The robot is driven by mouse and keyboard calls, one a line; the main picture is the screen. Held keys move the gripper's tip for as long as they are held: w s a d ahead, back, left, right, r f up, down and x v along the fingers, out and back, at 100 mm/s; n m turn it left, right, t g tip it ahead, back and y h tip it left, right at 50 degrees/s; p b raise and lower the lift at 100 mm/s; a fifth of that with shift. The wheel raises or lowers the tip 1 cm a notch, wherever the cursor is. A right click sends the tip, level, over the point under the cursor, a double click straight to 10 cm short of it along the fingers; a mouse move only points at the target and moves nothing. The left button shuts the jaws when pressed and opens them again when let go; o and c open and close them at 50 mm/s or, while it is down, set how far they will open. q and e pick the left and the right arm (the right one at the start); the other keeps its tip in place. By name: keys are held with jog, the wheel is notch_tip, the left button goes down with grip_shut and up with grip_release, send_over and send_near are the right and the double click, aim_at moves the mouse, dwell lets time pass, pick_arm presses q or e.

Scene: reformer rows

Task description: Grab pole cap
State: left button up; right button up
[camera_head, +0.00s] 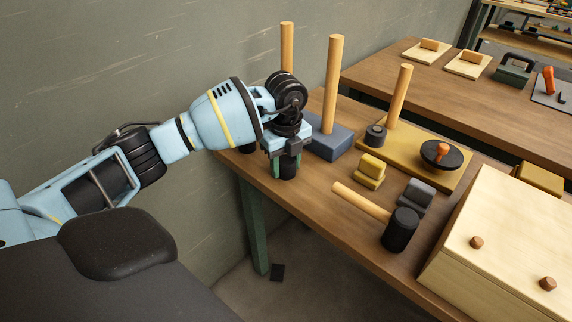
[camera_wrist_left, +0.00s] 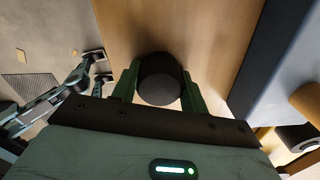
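The pole cap (camera_head: 287,169) is a short black cylinder low over the near left corner of the wooden table. It shows large in the left wrist view (camera_wrist_left: 160,78). My left gripper (camera_head: 287,165) points down, with its green fingers on either side of the cap. In the left wrist view both fingers (camera_wrist_left: 160,90) lie against the cap's sides with no clear gap, so it looks shut on it. Whether the cap touches the table is hard to tell. My right gripper (camera_wrist_left: 98,66) shows small in the left wrist view, its fingers apart and empty.
A blue block (camera_head: 331,142) with an upright pole (camera_head: 333,80) stands close right of the gripper. Further right are a yellow board (camera_head: 428,172) with a pole, a mallet (camera_head: 399,229), small yellow (camera_head: 370,170) and grey (camera_head: 416,195) blocks, and a wooden box (camera_head: 500,247).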

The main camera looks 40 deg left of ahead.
aim_at(286, 159)
pick_arm(q)
jog(key=c, duration=0.3)
jog(key=shift+r, duration=0.15)
jog(key=shift+r, duration=0.55)
notch_tip(286, 159, up, 2)
jog(key=shift+r, duration=0.25)
jog(key=s+d, duration=0.3)
jog(key=s, duration=0.4)
jog(key=s+d+r, duration=0.1)
jog(key=s+d, duration=0.2)
jog(key=s, duration=0.4)
jog(key=shift+s+d, duration=0.3)
jog(key=shift+s, duration=0.05)
